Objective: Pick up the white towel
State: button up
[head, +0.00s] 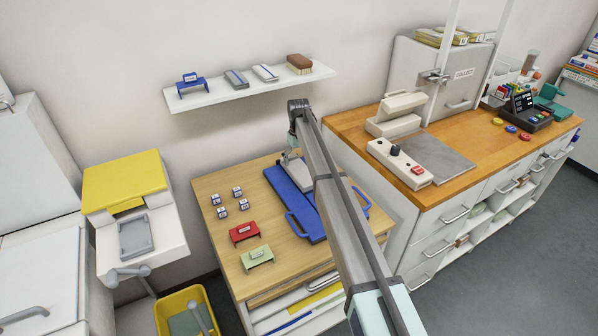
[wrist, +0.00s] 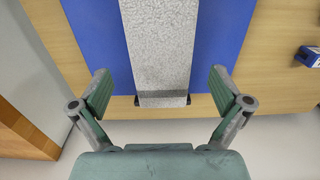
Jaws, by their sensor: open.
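I cannot make out a white towel for certain in either view. In the wrist view my gripper (wrist: 160,90) is open and empty. Its two fingers stand wide apart, on either side of a pale grey speckled strip (wrist: 160,45) that lies over a blue board (wrist: 88,40). I cannot tell whether the strip is cloth or part of a device, or how far below the fingers it is. In the head view the blue board (head: 286,205) lies on a wooden table, partly hidden by my arm, and my gripper is not clearly visible.
Number-marked cubes (head: 221,211), a red holder (head: 244,232) and a green holder (head: 257,257) stand on the wooden table (head: 215,250). A wall shelf (head: 215,104) hangs above. An orange-topped counter (head: 480,160) with devices stands right. A yellow bin (head: 165,312) stands left.

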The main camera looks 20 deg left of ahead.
aim_at(299, 169)
jog(key=shift+s+d+f+p, duration=0.15)
jog(key=shift+f+p, duration=0.35)
notch_tip(299, 169, down, 4)
jog(key=shift+f+p, duration=0.1)
jog(key=shift+p, duration=0.75)
jog(key=c, duration=1.1)
